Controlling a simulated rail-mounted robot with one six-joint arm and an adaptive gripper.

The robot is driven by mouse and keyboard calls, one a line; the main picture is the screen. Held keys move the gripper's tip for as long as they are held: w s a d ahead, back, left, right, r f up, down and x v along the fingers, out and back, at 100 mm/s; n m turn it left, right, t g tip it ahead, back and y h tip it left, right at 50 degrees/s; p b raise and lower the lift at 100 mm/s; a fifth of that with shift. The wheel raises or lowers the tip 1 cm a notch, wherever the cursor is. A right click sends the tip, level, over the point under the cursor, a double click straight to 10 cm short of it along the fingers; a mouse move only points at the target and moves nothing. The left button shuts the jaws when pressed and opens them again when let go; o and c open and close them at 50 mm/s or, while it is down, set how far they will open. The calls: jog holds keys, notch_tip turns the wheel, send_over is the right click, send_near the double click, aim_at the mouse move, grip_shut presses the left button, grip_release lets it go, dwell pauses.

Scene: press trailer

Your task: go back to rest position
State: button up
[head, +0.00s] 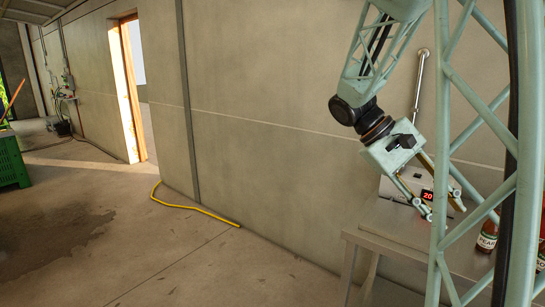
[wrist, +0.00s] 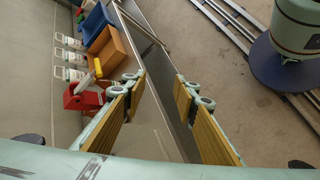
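My gripper (head: 442,209) hangs at the right of the head view, pointing down and to the right, partly behind my lattice column. In the wrist view, my gripper (wrist: 160,88) has its two yellow-padded fingers apart. Nothing is between them but a view of the metal table edge and the floor beyond. In the head view the fingers overlap a pale device with a red digital display (head: 428,195) on a metal table (head: 385,226). I cannot tell how far above the table the fingertips are.
Bottles with red contents (head: 487,238) stand at the right, partly hidden. The wrist view shows a blue bin (wrist: 94,22), an orange bin (wrist: 107,48) and a red object (wrist: 82,98) on the table. A green crate (head: 12,160) stands far left.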

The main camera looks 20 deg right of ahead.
jog(key=s+a+n+t+y, duration=0.1)
jog(key=s+a+t+y, duration=0.1)
jog(key=a, duration=1.1)
jog(key=s+a+r+n+t+y, duration=0.1)
jog(key=a+t, duration=0.4)
jog(key=a, duration=0.9)
jog(key=s+a+n+t+y, duration=0.2)
jog(key=s+a+t, duration=0.2)
jog(key=a, duration=0.9)
jog(key=shift+s+a+r+y, duration=0.25)
jog(key=shift+r+y, duration=0.15)
jog(key=shift+d, duration=0.15)
